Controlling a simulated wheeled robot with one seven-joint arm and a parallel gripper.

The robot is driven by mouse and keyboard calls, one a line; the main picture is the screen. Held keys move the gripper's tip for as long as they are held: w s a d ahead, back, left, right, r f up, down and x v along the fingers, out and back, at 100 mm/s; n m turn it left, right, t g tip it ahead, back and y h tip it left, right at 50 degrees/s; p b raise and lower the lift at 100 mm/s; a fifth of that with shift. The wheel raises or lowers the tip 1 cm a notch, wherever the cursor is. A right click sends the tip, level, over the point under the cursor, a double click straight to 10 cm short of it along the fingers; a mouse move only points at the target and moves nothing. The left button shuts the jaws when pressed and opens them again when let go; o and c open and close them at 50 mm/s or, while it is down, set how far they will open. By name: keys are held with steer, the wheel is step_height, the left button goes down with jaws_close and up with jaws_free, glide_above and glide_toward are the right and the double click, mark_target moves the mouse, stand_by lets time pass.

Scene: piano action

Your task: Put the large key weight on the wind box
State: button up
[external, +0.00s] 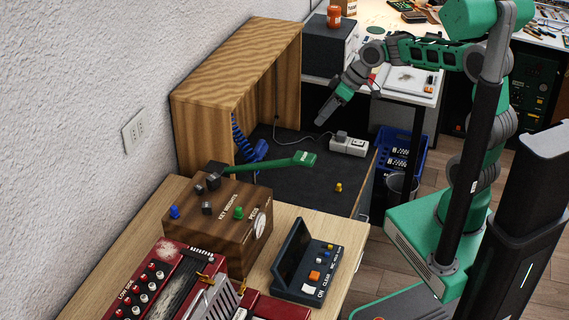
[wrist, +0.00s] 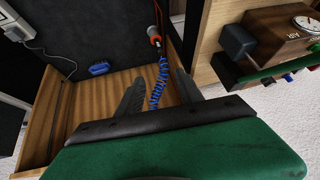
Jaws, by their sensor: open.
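A brown wooden box (external: 232,232) with a dial and the label "KEY WEIGHTS" stands on the light bench; it may be the wind box, but I see no such name. Dark blocks of different sizes sit on its top, the largest-looking (external: 214,169) at the back. The wrist view shows a large dark block (wrist: 237,41) by the brown box (wrist: 283,27) at upper right. My gripper (external: 323,117) is open and empty, high over the dark mat, right of and behind the box. Its two fingers (wrist: 158,93) show in the wrist view, well apart from the blocks.
An open plywood enclosure (external: 240,62) stands against the wall, with a blue coiled hose (external: 240,140) inside. A green-handled tool (external: 290,161) reaches over the mat. Much of the dark mat (external: 310,190) is clear.

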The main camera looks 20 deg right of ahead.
steer(key=s+d+f+m+h, duration=0.2)
steer(key=s+d+m, duration=0.3)
steer(key=d, duration=0.6)
steer(key=s+d+f+m+h, duration=0.3)
steer(key=s+d, duration=0.5)
steer(key=d, duration=0.3)
steer(key=shift+s+d+f+m+h, duration=0.25)
steer(key=shift+s+m+h, duration=0.15)
steer(key=shift+m, duration=0.5)
